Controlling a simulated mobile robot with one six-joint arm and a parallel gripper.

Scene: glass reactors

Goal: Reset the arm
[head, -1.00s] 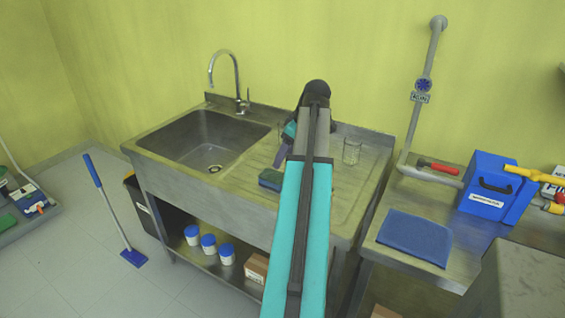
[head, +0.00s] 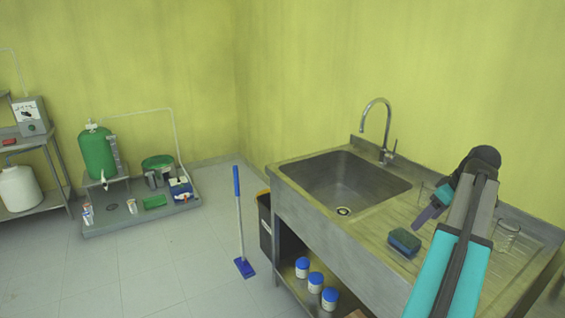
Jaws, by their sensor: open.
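My arm (head: 455,262) reaches up from the lower right of the head view, with turquoise links and a dark wrist. My gripper (head: 428,215) is at the far end, over the sink's drainboard, pointing down and to the left. Its jaws are small in view and partly hidden by the wrist. I see nothing held in it. A glass beaker (head: 506,238) stands on the drainboard to the right of the arm.
The steel sink (head: 345,185) with a tap (head: 388,130) stands against the wall. Blue-lidded jars (head: 315,282) sit on its lower shelf. A blue-handled mop (head: 239,215) stands left of it. A green tank (head: 97,153) stands at the left. The tiled floor (head: 150,265) between is clear.

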